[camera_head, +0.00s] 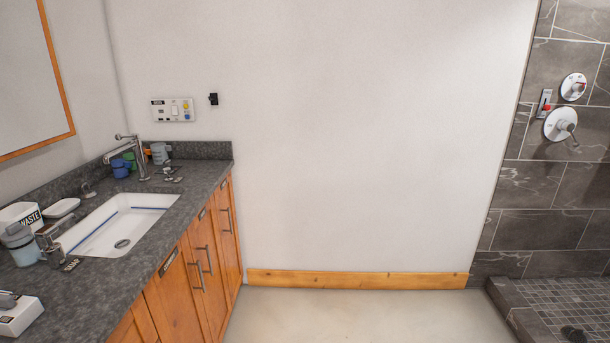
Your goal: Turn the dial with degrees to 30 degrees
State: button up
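Two round shower controls are on the dark tiled wall at the right of the head view. The upper dial (573,87) is a pale disc with a small red mark. The lower dial (561,124) is a larger metal disc with a protruding lever. Any degree markings are too small to read, so I cannot tell which dial carries degrees or where it is set. A small panel (544,103) with a red part is just left of them. My gripper is not in view.
A vanity with a grey counter (190,200), sink (118,226) and wooden cabinets runs along the left. A tiled shower curb (505,310) rises at the lower right. The pale floor (360,315) between them is clear. A switch panel (172,110) is on the back wall.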

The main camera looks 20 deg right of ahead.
aim_at(578, 86)
jog(key=i+l+z, duration=0.1)
jog(key=i+z, duration=0.2)
jog(key=i, duration=0.15)
jog(key=i+z, duration=0.3)
jog(key=i, duration=0.2)
jog(key=i+j+z, duration=0.15)
jog(key=i+z, duration=0.15)
jog(key=i, duration=0.15)
jog(key=i+j+z, duration=0.45)
jog(key=i+z, duration=0.35)
jog(key=i+j+z, duration=0.4)
jog(key=i, duration=0.15)
jog(key=i+l, duration=0.05)
jog(key=l, duration=0.05)
